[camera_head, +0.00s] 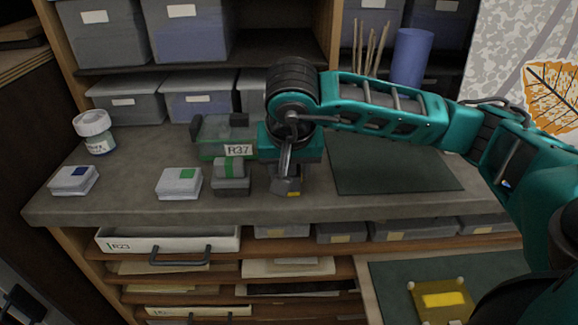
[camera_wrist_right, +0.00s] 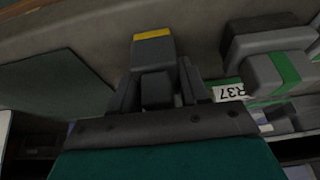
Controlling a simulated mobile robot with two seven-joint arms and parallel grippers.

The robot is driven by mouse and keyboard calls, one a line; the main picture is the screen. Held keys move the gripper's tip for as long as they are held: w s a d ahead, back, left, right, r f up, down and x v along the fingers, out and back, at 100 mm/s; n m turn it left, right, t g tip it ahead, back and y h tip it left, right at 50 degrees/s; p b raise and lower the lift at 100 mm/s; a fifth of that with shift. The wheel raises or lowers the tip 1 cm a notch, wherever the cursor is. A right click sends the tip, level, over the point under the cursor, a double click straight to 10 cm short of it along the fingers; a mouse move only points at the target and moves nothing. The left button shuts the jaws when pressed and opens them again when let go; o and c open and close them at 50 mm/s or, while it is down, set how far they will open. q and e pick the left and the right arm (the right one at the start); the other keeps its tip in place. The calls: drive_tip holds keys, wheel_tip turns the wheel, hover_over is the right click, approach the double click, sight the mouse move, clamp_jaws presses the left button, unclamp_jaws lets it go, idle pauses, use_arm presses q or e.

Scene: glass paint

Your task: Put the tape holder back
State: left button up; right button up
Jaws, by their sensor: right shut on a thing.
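My right gripper (camera_head: 287,172) reaches down over the counter and is shut on a dark grey tape holder (camera_head: 285,187) with a yellow mark at its front end. The wrist view shows this tape holder (camera_wrist_right: 153,48) between the two fingers of the right gripper (camera_wrist_right: 157,88). It is at or just above the counter top; I cannot tell if it touches. A similar grey holder with a green band (camera_head: 231,187) stands just left of it, apart. Behind stands a green see-through bin labelled R37 (camera_head: 215,152), partly hidden by my arm. My left gripper is not in view.
Two small white boxes (camera_head: 179,190) and a white-lidded jar (camera_head: 97,138) stand on the counter's left. A dark green mat (camera_head: 400,165) lies clear on the right. Grey bins (camera_head: 120,98) fill the shelf behind. A drawer labelled R23 (camera_head: 165,240) is below the front edge.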

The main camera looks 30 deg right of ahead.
drive_tip(key=o, duration=0.9)
drive_tip(key=shift+o, duration=0.2)
drive_tip(key=shift+r+p, duration=0.3)
drive_tip(key=shift+p, duration=0.05)
drive_tip(key=p+v, duration=0.1)
drive_tip(key=v, duration=1)
drive_tip(key=shift+r, duration=0.3)
drive_tip(key=shift+s+a, duration=0.1)
drive_tip(key=shift+s, duration=0.05)
